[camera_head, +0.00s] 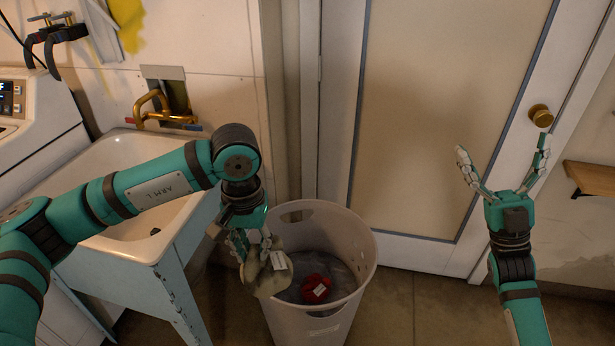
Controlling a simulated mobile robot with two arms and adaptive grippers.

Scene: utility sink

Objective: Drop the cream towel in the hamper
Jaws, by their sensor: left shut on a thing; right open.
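The hamper (362,262) is a tall, pale grey bin with handle cut-outs, standing on the floor right of the sink. My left gripper (252,252) is shut on the cream towel (266,277), a bunched cloth with a white tag. The towel is at the left side of the hamper's mouth and covers part of the rim in this view. I cannot tell whether it touches the hamper. My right gripper (504,166) is open and empty, raised in front of the door, well right of the hamper.
Inside the hamper lie a red cloth (316,289) with a tag and dark grey cloth (338,263). The utility sink (104,160) with a brass faucet (160,108) is at left, beside a white machine (36,110). A door (420,110) stands behind; a small wooden shelf (592,177) is at right.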

